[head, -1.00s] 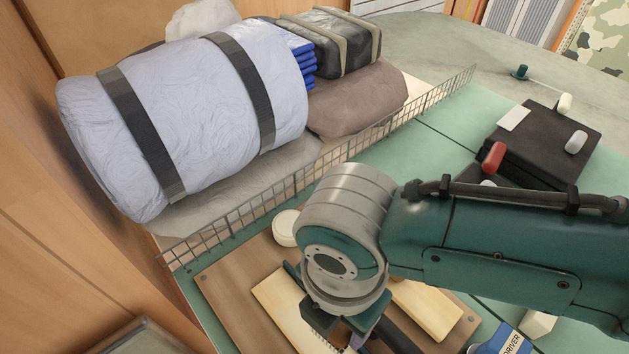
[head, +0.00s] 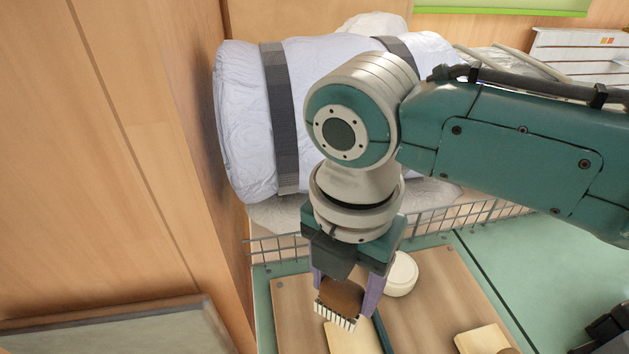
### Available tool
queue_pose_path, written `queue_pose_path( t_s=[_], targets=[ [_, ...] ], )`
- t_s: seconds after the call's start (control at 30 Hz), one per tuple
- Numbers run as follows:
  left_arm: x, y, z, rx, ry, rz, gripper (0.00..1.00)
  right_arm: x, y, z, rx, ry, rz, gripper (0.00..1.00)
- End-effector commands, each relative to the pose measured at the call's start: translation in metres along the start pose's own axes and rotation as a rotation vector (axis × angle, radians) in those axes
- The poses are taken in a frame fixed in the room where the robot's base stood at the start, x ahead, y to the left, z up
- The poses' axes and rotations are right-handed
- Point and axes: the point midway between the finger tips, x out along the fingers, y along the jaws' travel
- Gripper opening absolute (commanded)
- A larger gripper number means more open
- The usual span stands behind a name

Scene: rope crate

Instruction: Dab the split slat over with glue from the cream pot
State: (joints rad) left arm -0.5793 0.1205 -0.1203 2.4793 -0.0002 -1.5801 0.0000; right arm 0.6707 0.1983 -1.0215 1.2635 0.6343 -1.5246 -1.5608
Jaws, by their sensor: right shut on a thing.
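My right gripper (head: 345,298) points down over the wooden board and is shut on a brown brush-like tool (head: 342,295) with a row of pale bristles at its lower edge. The bristles are just above or on a pale slat (head: 352,340); I cannot tell if they touch. The slat's upper end is hidden by the tool, and I see no clear split. A second pale wood piece (head: 483,341) lies to the right. A round cream pot (head: 401,274) stands on the board just right of the gripper, partly hidden by a finger. My left gripper is not in view.
The brown board (head: 435,290) lies on a green surface (head: 510,265). Behind it runs a wire mesh edge (head: 275,250), with a strapped pale blue roll (head: 243,130) beyond. A wooden wall (head: 120,150) rises at the left. Dark items sit at the lower right edge.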

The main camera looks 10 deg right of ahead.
Motion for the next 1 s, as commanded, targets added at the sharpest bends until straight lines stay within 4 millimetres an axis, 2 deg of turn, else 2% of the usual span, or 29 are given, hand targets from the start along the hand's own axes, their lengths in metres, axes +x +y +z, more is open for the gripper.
queue_pose_path(
  t_s=[0.2,0.63,0.7,1.0],
  targets=[
    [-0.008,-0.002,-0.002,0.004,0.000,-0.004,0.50,-0.003,0.000,0.000,0.000,0.000,0.000,0.02],
    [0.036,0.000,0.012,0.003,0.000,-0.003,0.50,0.053,0.000,-0.002,0.000,0.000,0.001,0.02],
    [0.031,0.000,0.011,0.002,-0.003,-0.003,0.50,0.047,0.000,-0.002,0.000,0.000,0.002,0.02],
    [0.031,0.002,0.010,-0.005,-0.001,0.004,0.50,0.051,0.000,-0.002,0.000,0.000,0.001,0.02]
  ],
)
